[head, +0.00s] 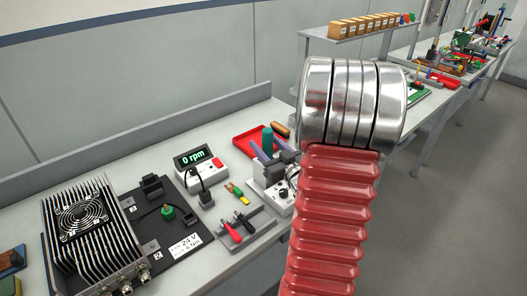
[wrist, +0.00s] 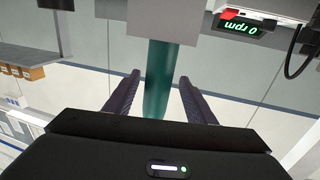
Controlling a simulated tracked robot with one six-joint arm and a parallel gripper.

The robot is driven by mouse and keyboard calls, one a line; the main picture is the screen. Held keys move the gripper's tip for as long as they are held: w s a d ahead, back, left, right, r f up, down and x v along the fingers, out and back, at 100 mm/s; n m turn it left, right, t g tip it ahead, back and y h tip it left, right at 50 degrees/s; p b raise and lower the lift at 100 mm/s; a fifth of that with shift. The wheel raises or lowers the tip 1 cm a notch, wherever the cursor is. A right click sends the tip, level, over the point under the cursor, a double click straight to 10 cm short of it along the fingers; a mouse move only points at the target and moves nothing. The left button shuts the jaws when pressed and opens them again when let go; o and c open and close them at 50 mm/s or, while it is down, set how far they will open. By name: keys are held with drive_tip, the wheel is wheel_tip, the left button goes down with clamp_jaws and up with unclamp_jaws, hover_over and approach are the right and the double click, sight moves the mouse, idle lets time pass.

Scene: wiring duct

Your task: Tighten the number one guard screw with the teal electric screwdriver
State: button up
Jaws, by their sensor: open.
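The teal screwdriver (head: 267,138) stands upright in a grey holder (head: 272,178) on the bench. In the wrist view its teal body (wrist: 157,80) lies between the two dark fingers of my gripper (wrist: 159,79), with a gap on each side. My gripper also shows in the head view (head: 267,149), its purple-grey fingers open around the screwdriver. A finned heat-sink unit with a fan (head: 84,215) sits on a black plate at the left. Small white tags 1 (head: 137,208) and 2 (head: 157,254) are on the plate. I cannot make out the guard screw itself.
A meter (head: 197,166) reading 0 rpm stands behind the plate. A red tray (head: 252,143) is behind the screwdriver. My red arm covers the bench's right part.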

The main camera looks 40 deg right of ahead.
drive_tip(key=shift+s+d, duration=0.1)
drive_tip(key=shift+s, duration=0.05)
idle(0.3)
drive_tip(key=shift+c, duration=0.6)
clamp_jaws()
